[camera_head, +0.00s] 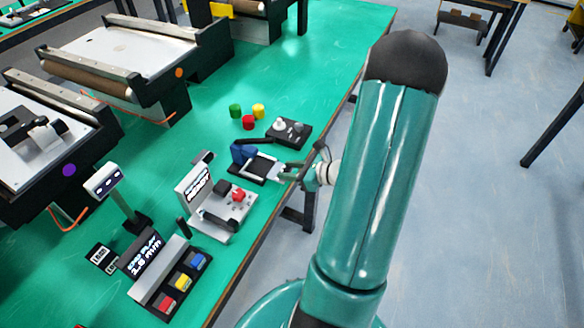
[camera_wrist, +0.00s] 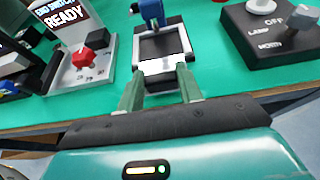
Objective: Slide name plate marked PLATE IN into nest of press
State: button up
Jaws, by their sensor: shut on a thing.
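The press (camera_head: 243,153) stands near the table's right edge, with a blue upper part and a dark base. In the wrist view its blue part (camera_wrist: 152,12) is above a dark nest (camera_wrist: 160,46) with pale side rails. My gripper (camera_wrist: 159,76) is shut on a small pale plate (camera_wrist: 162,64), at the front, open side of the nest. The plate's far edge appears to meet the nest's front; whether it has entered I cannot tell. No lettering on it is readable. In the head view my gripper (camera_head: 287,174) reaches the press from the right.
A dark switch box (camera_head: 290,132) with knobs stands just behind the press. A READY display unit with a red knob (camera_head: 238,195) stands to its front left. Free green table lies left of the press.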

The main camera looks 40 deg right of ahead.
aim_at(269, 171)
jog(key=shift+w+a+f, duration=0.1)
jog(key=shift+w+f, duration=0.15)
jog(key=shift+f, duration=0.05)
jog(key=shift+w+a+f, duration=0.1)
jog(key=shift+w+a, duration=0.3)
jog(key=shift+w, duration=0.65)
jog(key=shift+w+a+r, duration=0.1)
jog(key=shift+w+a, duration=0.25)
jog(key=shift+w, duration=0.7)
jog(key=shift+w+a+f, duration=0.1)
jog(key=shift+w+a, duration=0.3)
jog(key=shift+w, duration=0.65)
jog(key=o, duration=1.1)
jog(key=shift+c, duration=0.2)
jog(key=v, duration=1.3)
jog(key=shift+s+d+r, duration=0.15)
jog(key=shift+s+r, duration=0.05)
jog(key=shift+s, duration=0.1)
